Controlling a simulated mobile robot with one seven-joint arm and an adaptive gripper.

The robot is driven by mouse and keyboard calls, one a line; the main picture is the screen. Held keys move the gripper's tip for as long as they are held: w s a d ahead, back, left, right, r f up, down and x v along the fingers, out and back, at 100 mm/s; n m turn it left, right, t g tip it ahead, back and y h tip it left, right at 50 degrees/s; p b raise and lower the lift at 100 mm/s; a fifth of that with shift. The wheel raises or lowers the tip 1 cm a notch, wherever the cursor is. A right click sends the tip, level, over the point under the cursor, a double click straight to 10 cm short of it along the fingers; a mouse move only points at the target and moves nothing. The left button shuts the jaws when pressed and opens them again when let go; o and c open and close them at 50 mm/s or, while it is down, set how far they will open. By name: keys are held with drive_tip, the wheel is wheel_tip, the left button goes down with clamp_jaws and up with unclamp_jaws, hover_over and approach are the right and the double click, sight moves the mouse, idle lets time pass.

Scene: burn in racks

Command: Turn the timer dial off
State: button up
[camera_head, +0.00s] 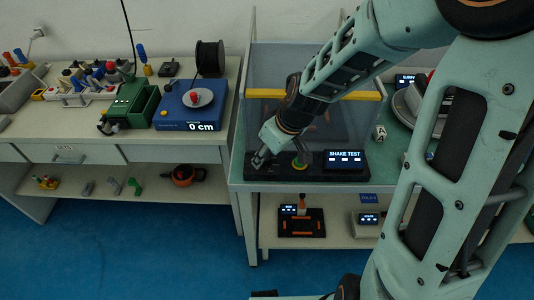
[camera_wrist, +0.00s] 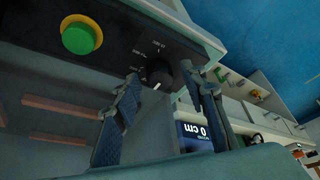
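The timer dial (camera_wrist: 158,74) is a round black knob with a white pointer mark, set on the dark front panel of the shake test unit (camera_head: 320,175). Small white lettering surrounds it in the wrist view. My gripper (camera_wrist: 161,78) is open, with one finger on each side of the dial in that view. I cannot tell whether either fingertip touches it. In the head view my gripper (camera_head: 259,160) is at the left front of the unit and the dial is not visible there.
A green button in a yellow ring (camera_wrist: 81,36) sits beside the dial on the panel. A lit SHAKE TEST display (camera_head: 345,160) stands at the unit's right. Clear walls with a yellow bar (camera_head: 365,96) rise behind. A blue scale (camera_head: 188,112) is on the left bench.

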drive_tip(key=v, duration=0.7)
drive_tip(key=shift+r, duration=0.25)
idle(0.6)
